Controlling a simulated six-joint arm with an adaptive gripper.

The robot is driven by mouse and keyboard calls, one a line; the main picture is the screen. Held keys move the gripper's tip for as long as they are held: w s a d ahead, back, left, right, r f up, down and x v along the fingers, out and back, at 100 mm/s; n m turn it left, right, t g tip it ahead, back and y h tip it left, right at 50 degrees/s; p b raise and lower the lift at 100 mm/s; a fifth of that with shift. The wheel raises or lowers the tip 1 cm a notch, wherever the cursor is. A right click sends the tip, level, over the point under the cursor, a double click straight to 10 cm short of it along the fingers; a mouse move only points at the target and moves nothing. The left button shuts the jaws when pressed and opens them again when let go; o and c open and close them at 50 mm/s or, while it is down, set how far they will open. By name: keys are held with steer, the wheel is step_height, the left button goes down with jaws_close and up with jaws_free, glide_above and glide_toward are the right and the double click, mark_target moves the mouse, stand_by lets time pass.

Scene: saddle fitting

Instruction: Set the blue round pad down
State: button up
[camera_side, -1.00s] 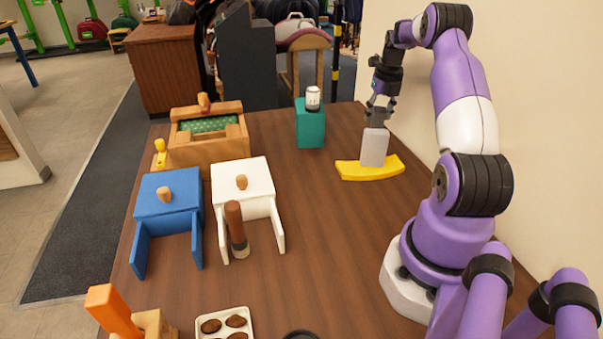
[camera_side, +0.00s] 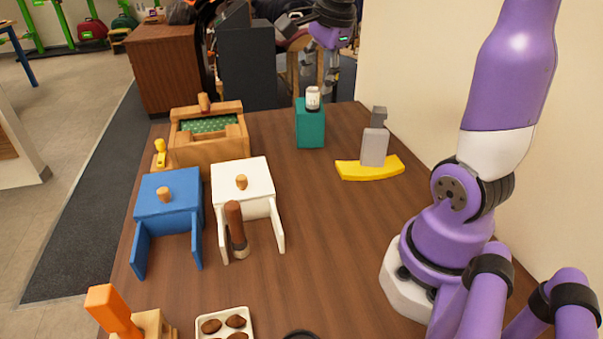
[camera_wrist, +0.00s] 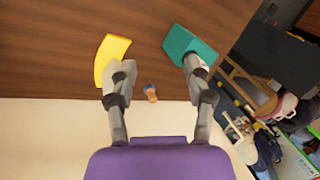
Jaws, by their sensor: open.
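No clearly round blue pad shows in the side view. In the wrist view a small blue and orange-brown thing (camera_wrist: 151,93) is near the table's wall-side edge, between my fingers in the picture; it is too small to identify. My gripper (camera_wrist: 160,80) also shows in the wrist view, fingers spread.
A blue stand (camera_side: 168,200) and a white stand (camera_side: 243,180) are at left, with a brown-handled tool (camera_side: 235,225) by the white one. A wooden box (camera_side: 208,145) with green lining is behind them.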

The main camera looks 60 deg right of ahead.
steer(key=s+a+f+n+t, duration=0.1)
steer(key=s+a+f+n, duration=0.1)
steer(key=s+a+n, duration=0.2)
steer(key=s+a+f+n+t+y, duration=0.1)
steer(key=s+a+n, duration=0.3)
steer(key=a+n, duration=0.7)
steer(key=f+n, duration=0.1)
steer(key=n, duration=0.6)
steer(key=shift+a+y, duration=0.3)
steer(key=shift+f, duration=0.1)
